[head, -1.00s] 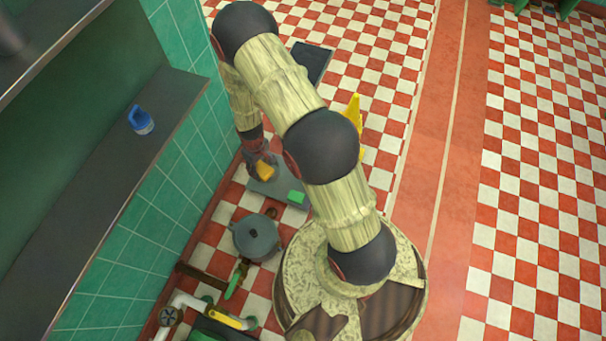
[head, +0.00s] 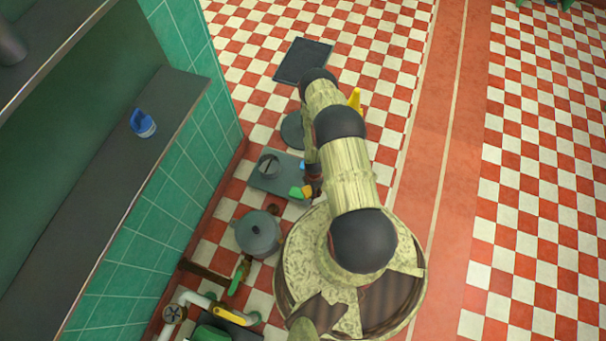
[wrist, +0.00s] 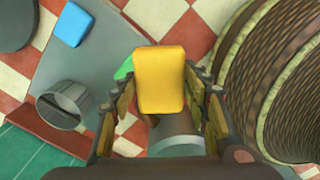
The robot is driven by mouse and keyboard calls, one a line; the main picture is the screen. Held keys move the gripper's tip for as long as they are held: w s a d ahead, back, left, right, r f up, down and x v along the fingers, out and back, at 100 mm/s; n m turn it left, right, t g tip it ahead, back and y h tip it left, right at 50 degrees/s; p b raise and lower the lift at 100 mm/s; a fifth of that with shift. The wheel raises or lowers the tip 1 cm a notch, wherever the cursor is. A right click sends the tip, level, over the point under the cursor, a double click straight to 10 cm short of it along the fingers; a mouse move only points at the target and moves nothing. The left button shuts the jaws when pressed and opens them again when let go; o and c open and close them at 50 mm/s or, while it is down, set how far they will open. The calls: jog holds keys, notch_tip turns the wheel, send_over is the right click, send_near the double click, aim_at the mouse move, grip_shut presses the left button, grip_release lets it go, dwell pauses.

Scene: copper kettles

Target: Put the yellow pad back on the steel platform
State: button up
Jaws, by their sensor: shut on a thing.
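My gripper (wrist: 160,105) is shut on the yellow pad (wrist: 160,80), with a finger on each side of it. In the head view, the yellow pad (head: 307,191) shows small beside the near right corner of the grey steel platform (head: 263,182). In the wrist view it covers part of the platform's edge (wrist: 100,55); its height above the platform is unclear. The green pad (head: 295,192) is at that corner, mostly hidden behind the yellow pad in the wrist view (wrist: 124,68). A blue pad (wrist: 72,24) lies on the platform.
A metal cylinder (wrist: 63,103) stands on the platform. A lidded grey pot (head: 257,232) is on the floor nearer me. A dark round thing (head: 292,132) and dark mat (head: 303,60) lie beyond. A blue-and-white container (head: 143,123) is on the shelf. Checkered floor at right is clear.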

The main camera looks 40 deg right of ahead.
jog(key=shift+w+d+f+b, duration=0.8)
jog(key=shift+w+f+b, duration=0.65)
jog(key=shift+w+f, duration=0.75)
jog(key=shift+w+d+f+b, duration=0.85)
jog(key=shift+w+f+b, duration=0.65)
jog(key=shift+w+f, duration=0.65)
jog(key=shift+w+d+f+b, duration=0.8)
jog(key=shift+w+f+b, duration=0.65)
jog(key=shift+w+f, duration=0.75)
jog(key=shift+s+f, duration=0.15)
jog(key=shift+f, duration=0.5)
jog(key=o, duration=1.1)
